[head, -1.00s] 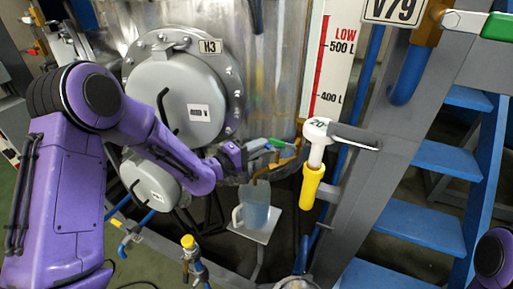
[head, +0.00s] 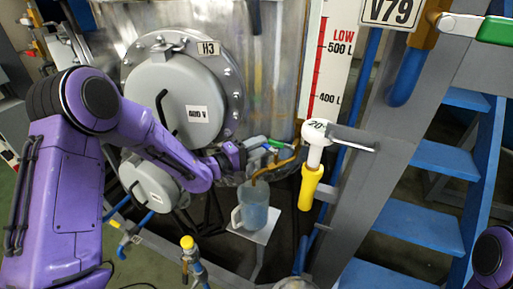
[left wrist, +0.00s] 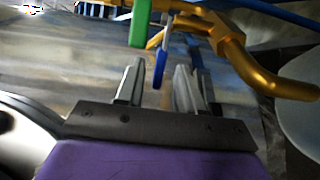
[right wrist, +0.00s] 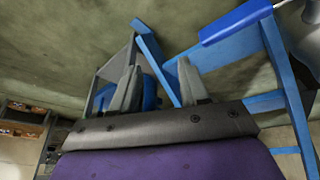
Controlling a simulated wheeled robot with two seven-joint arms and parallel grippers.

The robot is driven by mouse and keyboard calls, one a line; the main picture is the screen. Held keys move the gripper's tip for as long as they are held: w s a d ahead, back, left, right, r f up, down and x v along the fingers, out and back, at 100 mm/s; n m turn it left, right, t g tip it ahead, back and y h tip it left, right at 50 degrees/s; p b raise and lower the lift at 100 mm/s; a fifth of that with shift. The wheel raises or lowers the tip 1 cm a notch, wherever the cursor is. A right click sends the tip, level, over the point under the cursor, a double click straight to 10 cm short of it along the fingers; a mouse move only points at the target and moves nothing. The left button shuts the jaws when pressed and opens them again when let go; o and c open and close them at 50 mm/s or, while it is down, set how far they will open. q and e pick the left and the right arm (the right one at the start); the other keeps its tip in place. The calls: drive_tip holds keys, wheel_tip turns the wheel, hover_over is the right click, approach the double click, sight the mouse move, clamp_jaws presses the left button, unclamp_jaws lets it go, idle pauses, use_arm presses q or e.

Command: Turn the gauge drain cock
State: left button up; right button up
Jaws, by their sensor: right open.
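A brass pipe (head: 290,160) with a bent spout runs from the tank's lower right side, its end over a clear jug (head: 256,212). A green-handled lever (head: 277,143) sits by the pipe, just beyond my left gripper (head: 258,142). In the left wrist view, the green handle (left wrist: 139,22) and a blue handle (left wrist: 161,62) hang near the brass pipe (left wrist: 238,55). My left gripper (left wrist: 158,88) is open, the blue handle showing between its fingertips; contact cannot be told. My right gripper (right wrist: 160,85) is open and empty. Which handle is the drain cock is not clear.
The level scale (head: 328,60) and a white-and-yellow fitting (head: 314,160) stand right of the spout. Blue stairs (head: 430,165) fill the right side. The jug stands on a pale plate (head: 262,234).

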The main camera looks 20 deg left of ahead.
use_arm(q)
drive_tip(key=v, duration=1)
drive_tip(key=shift+s+a, duration=0.2)
